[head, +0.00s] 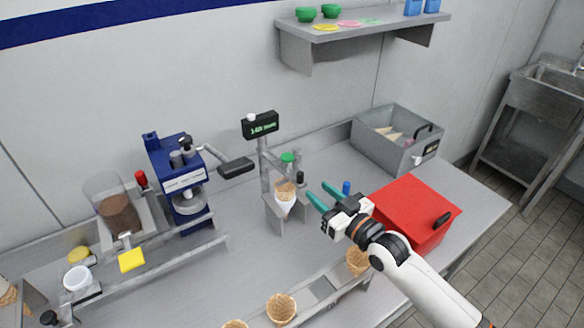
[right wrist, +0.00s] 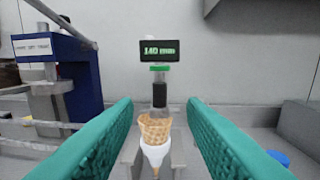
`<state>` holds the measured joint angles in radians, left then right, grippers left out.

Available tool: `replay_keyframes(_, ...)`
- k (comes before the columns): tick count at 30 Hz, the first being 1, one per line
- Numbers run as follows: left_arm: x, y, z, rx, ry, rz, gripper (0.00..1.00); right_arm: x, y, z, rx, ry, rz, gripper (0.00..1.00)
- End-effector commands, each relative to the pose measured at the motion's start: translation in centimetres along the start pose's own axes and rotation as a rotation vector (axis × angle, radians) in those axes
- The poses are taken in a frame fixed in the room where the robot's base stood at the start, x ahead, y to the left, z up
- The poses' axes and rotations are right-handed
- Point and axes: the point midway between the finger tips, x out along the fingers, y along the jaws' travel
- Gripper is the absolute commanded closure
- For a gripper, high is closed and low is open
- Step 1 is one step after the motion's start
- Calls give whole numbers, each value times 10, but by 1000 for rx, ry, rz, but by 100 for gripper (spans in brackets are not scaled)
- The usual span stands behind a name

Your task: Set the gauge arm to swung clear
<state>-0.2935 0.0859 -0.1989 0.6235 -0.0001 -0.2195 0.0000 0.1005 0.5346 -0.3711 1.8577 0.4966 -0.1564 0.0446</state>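The gauge stand is a grey post (head: 265,172) with a small lit display (head: 261,125) on top. Its grey gauge arm (head: 276,161) reaches from the post toward the right, ending at an upright black knob (head: 300,178). In the right wrist view the knob (right wrist: 160,92) shows just above and behind the cone, below the display (right wrist: 160,50). A waffle cone (head: 286,192) in a white sleeve stands upright in a grey holder (head: 274,213) under the arm. My right gripper (head: 321,195) is open and empty, right of the knob and apart from it. My left gripper is out of view.
A blue machine (head: 177,175) with a black handle (head: 236,167) stands left of the stand. A red box (head: 412,203) is beside my right arm, with a grey bin (head: 390,140) behind. Cones (head: 281,308) sit in a front rack.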

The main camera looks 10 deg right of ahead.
Motion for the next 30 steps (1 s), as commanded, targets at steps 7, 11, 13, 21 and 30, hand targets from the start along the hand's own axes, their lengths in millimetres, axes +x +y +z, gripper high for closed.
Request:
replay_keyframes(7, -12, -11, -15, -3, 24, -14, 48, 52, 0, 4, 0, -2, 0, 62)
replay_keyframes(11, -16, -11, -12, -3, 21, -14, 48, 75, 0, 4, 0, -2, 1, 62)
replay_keyframes(13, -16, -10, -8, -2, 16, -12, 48, 85, 0, 2, 0, -1, 0, 62)
replay_keyframes(21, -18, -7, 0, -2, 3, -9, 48, 101, 0, 1, -1, 0, 1, 62)
replay_keyframes(30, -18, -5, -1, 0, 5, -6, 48, 101, 0, 1, -1, 0, 1, 74)
